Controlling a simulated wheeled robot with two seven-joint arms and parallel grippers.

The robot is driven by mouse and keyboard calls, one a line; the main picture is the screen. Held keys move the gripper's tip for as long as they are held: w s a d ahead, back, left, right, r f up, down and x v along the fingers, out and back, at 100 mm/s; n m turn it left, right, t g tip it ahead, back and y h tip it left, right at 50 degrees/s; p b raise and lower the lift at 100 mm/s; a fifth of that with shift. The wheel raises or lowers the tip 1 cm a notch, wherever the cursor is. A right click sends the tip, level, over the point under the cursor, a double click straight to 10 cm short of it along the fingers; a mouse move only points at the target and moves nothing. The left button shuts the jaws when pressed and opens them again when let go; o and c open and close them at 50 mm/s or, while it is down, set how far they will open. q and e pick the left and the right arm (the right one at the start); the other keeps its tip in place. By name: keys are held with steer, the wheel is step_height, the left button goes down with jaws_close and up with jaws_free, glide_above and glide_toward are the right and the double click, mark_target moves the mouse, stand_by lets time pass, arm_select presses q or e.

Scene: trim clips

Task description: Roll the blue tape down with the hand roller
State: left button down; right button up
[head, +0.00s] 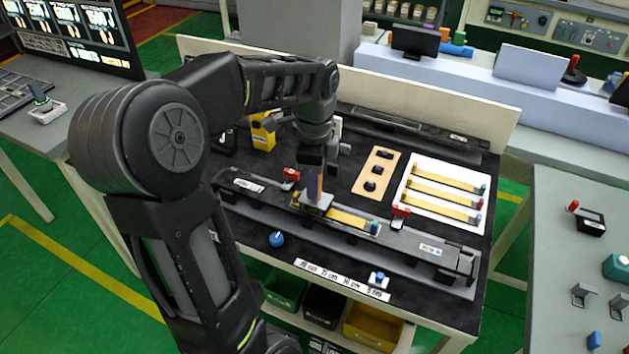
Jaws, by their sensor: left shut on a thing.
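My left gripper (313,172) reaches down over the middle of the black bench and is shut on what looks like the hand roller (317,200). Its lower end is at the left part of a yellow strip (347,217) lying in the long grey fixture (410,243). The strip has a blue tab (375,227) at its right end, and this seems to be the blue tape. The gripper hides part of the roller, and I cannot tell whether the roller touches the strip. My right gripper is out of view.
A blue knob (277,239) is in front. Bins (372,327) sit below.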

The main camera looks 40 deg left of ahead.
arm_select(q)
steer(key=shift+d+f, duration=0.1)
steer(key=shift+f, duration=0.1)
steer(key=shift+w+d, duration=0.45)
steer(key=shift+d, duration=0.95)
steer(key=shift+w+d, duration=0.5)
steer(key=shift+d, duration=0.85)
steer(key=shift+w+d, duration=0.45)
steer(key=shift+d, duration=0.95)
step_height(320, 180, up, 8)
steer(key=p, duration=0.6)
steer(key=shift+w+r, duration=0.15)
steer(key=shift+r, duration=0.05)
